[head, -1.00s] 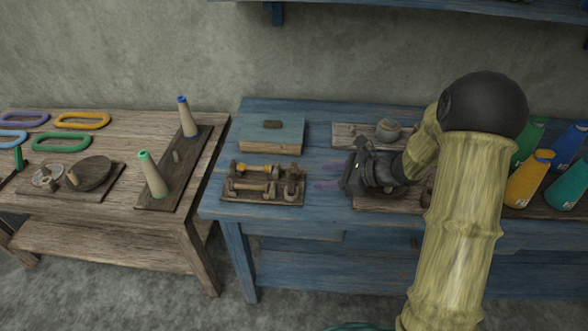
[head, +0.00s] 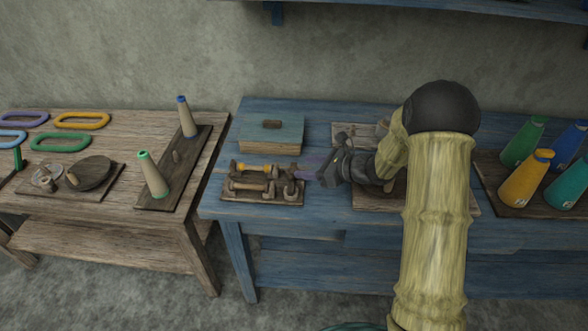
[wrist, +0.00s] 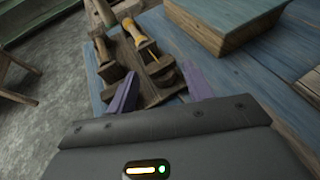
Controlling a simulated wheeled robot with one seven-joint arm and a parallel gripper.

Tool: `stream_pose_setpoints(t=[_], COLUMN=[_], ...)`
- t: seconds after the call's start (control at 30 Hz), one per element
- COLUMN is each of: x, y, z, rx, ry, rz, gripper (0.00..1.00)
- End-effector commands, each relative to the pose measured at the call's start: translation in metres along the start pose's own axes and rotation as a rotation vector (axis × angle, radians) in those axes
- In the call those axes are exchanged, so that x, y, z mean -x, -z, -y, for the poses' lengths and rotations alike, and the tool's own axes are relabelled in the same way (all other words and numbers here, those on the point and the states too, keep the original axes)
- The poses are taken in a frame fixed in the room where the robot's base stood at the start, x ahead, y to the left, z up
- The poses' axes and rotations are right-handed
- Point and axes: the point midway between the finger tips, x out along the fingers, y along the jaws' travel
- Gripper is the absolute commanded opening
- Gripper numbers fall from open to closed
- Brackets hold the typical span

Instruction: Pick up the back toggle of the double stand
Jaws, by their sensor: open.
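The double stand (head: 232,198) is a dark wooden base at the left of the blue table, with wooden uprights. Its back toggle (head: 258,169), a short rod with a yellow band, lies across the rear uprights. The front toggle (head: 248,187) is plain brown and parallel to it. My gripper (head: 308,173) is just right of the stand, its purple fingers pointing left towards it. In the wrist view, the open fingers (wrist: 160,92) are apart with nothing between them; the stand's near end (wrist: 160,90) and the back toggle (wrist: 133,31) are beyond.
A closed teal-topped wooden box (head: 285,133) stands behind the stand. A wooden board (head: 460,206) lies under my arm. Several coloured cones stand at the right, including a yellow one (head: 526,182). A brown table (head: 120,205) at the left bears cones and rings.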

Motion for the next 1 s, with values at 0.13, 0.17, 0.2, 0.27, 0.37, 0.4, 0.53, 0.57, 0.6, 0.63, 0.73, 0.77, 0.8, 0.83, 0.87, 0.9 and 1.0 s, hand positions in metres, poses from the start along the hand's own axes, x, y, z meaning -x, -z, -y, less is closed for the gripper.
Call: stream_pose_setpoints(t=[0.13, 0.17, 0.2, 0.27, 0.37, 0.4, 0.53, 0.57, 0.6, 0.63, 0.73, 0.77, 0.8, 0.83, 0.87, 0.9, 1.0], x=[-0.003, -0.003, -0.003, -0.003, -0.005, -0.007, -0.023, -0.027, -0.034, -0.039, -0.05, -0.052, -0.054, -0.055, -0.055, -0.055, -0.055], y=[0.0, 0.0, 0.0, 0.0, 0.0, 0.001, 0.002, 0.003, 0.004, 0.004, 0.003, 0.003, 0.003, 0.003, 0.003, 0.003, 0.003], z=[0.0, 0.0, 0.0, 0.0, 0.0, -0.001, -0.001, -0.002, -0.002, -0.002, -0.001, -0.001, -0.001, 0.0, 0.0, 0.0, 0.0], rx=[0.001, 0.0, 0.0, 0.0, 0.0, 0.0, 0.001, 0.0, 0.0, 0.0, 0.0, 0.0, 0.0, 0.0, 0.0, 0.0, 0.0], ry=[0.0, 0.0, 0.0, 0.0, -0.001, -0.002, -0.004, -0.004, -0.004, -0.004, -0.002, -0.002, -0.001, 0.0, 0.0, 0.0, 0.0], rz=[-0.001, -0.001, 0.0, 0.0, 0.0, -0.001, -0.001, -0.001, -0.001, -0.001, 0.0, 0.0, 0.0, 0.0, 0.0, 0.0, 0.0], gripper=[0.51, 0.51, 0.51, 0.51, 0.51, 0.51, 0.51, 0.51, 0.51, 0.51, 0.51, 0.51, 0.51, 0.51, 0.51, 0.51, 0.51])
